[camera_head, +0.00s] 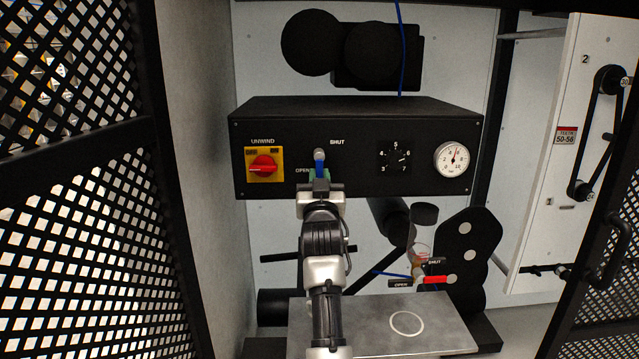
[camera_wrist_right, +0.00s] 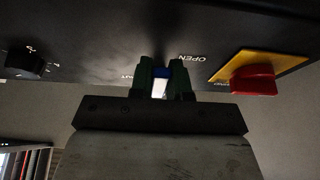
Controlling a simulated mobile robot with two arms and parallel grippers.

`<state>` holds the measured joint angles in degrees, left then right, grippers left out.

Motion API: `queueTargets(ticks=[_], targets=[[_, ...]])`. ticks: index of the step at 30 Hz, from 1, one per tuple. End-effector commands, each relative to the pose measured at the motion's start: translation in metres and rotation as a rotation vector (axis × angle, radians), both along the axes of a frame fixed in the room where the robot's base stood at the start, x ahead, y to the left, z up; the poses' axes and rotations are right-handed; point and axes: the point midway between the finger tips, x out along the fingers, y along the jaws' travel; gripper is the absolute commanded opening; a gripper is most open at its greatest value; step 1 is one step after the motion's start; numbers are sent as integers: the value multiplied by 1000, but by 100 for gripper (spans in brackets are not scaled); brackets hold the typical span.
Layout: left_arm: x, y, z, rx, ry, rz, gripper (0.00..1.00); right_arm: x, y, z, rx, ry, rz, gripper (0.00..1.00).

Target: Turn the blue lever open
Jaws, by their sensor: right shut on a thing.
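The blue lever (camera_head: 319,167) stands upright on the front of the black control box (camera_head: 400,115), its rounded tip up near the SHUT label (camera_head: 337,142). The OPEN label (camera_head: 302,170) is to its left. My right gripper (camera_head: 319,178) comes up from below, its green fingers shut around the lever's lower part. In the right wrist view, a blue piece of the lever (camera_wrist_right: 162,72) shows between the two green fingers (camera_wrist_right: 161,82). The fingers hide the lever's base. My left gripper is not in view.
A red knob (camera_head: 262,167) on a yellow plate is left of the lever; a numbered dial (camera_head: 396,157) and white gauge (camera_head: 452,160) are right. Below are a red handle (camera_head: 436,280), a thin blue handle (camera_head: 390,274) and a metal plate (camera_head: 370,325). Mesh (camera_head: 80,180) stands left.

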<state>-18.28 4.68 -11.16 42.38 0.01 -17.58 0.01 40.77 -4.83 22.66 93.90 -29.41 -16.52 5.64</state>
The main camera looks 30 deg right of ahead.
Motion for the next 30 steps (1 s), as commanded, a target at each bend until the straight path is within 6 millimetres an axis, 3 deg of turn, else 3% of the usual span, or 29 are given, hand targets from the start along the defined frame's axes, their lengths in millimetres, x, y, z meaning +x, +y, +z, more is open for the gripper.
queueTargets(ticks=[11,12,17,25,30], targets=[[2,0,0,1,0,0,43,0,0,0,8,-2,2,0],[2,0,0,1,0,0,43,0,0,0,7,-3,2,20],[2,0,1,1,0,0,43,0,0,0,6,-2,1,43],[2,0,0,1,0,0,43,-1,1,0,4,-3,1,43],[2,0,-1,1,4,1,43,-15,11,-9,3,-2,2,43]])
